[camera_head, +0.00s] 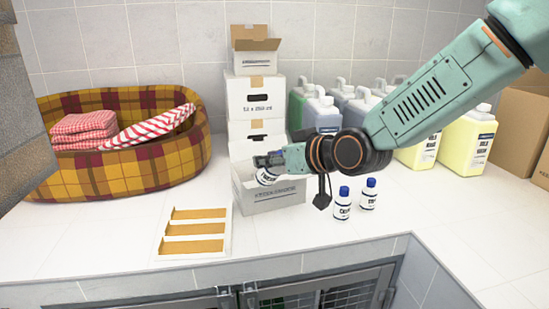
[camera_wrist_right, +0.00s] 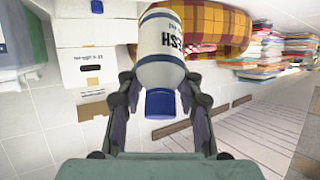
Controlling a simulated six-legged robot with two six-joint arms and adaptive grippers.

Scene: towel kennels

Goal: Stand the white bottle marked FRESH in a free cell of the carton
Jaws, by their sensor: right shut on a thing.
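The white bottle marked FRESH, with a blue cap, is held in my right gripper (camera_head: 264,160). In the right wrist view the bottle (camera_wrist_right: 165,62) sits between the two fingers, with "ESH" readable and its blue cap toward the palm. In the head view only a small part of the bottle (camera_head: 267,175) shows under the fingers, over the open carton. The carton (camera_head: 275,199) stands on the white counter; its cells are hidden by its front wall, the bottle and my gripper. I cannot tell whether the bottle touches the carton. My left gripper is not in view.
Two white blue-capped bottles (camera_head: 342,206) (camera_head: 368,196) stand right of the carton. A white tray with tan slots (camera_head: 226,248) lies front left. Stacked white boxes (camera_head: 256,97) and several jugs (camera_head: 466,140) stand behind. A plaid basket (camera_head: 130,175) with towels is at left.

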